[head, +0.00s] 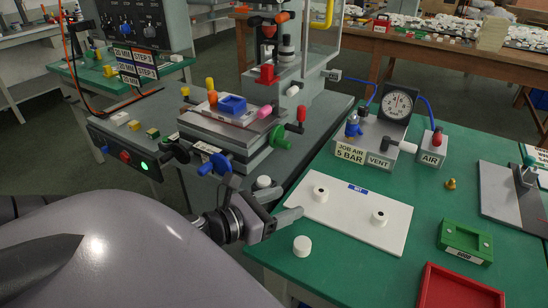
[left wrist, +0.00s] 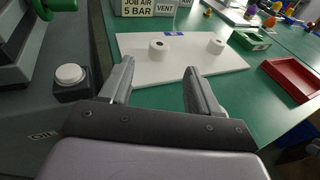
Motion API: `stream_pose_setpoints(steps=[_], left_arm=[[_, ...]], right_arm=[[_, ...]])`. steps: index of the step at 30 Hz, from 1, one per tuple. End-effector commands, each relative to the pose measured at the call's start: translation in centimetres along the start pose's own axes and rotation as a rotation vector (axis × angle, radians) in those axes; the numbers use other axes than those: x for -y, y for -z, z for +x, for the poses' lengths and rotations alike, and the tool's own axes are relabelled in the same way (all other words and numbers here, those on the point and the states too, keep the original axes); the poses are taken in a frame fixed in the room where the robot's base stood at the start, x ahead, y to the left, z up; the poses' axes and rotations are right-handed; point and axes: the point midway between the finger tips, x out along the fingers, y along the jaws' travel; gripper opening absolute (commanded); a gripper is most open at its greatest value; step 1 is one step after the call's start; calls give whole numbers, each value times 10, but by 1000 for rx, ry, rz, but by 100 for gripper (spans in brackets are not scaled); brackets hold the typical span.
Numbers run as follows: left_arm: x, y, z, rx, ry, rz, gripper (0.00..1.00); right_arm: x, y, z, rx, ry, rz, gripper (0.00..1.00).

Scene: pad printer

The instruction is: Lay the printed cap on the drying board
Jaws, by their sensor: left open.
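The white drying board (head: 392,232), with a small blue label at its far edge, lies flat on the green table; it also shows in the left wrist view (left wrist: 185,75). Two white caps with dark centres stand on it, a left one (head: 320,194) and a right one (head: 380,218). A plain white cap (head: 302,246) sits on the green table, off the board's near left edge; I see no print on it. My left gripper (head: 292,201) is open and empty at the board's left end, its fingers (left wrist: 157,85) apart and pointing towards it. My right gripper is out of view.
The pad printer with a blue fixture (head: 232,104) stands left. A white button on a black box (left wrist: 72,88) is beside my left gripper. The air gauge (head: 399,103) is behind the board; a green block (head: 465,240) and red tray (head: 458,287) are right.

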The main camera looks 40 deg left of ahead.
Motion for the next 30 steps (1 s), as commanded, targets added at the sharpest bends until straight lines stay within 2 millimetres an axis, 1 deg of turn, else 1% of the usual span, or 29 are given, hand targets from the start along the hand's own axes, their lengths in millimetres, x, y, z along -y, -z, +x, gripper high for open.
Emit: stream_pose_setpoints(steps=[3,9,30], left_arm=[[0,0,-10,-1,0,-1,62],[0,0,-17,0,0,0,62],[0,0,-18,0,0,1,62]], right_arm=[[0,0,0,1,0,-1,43],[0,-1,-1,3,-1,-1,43],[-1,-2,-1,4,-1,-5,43]])
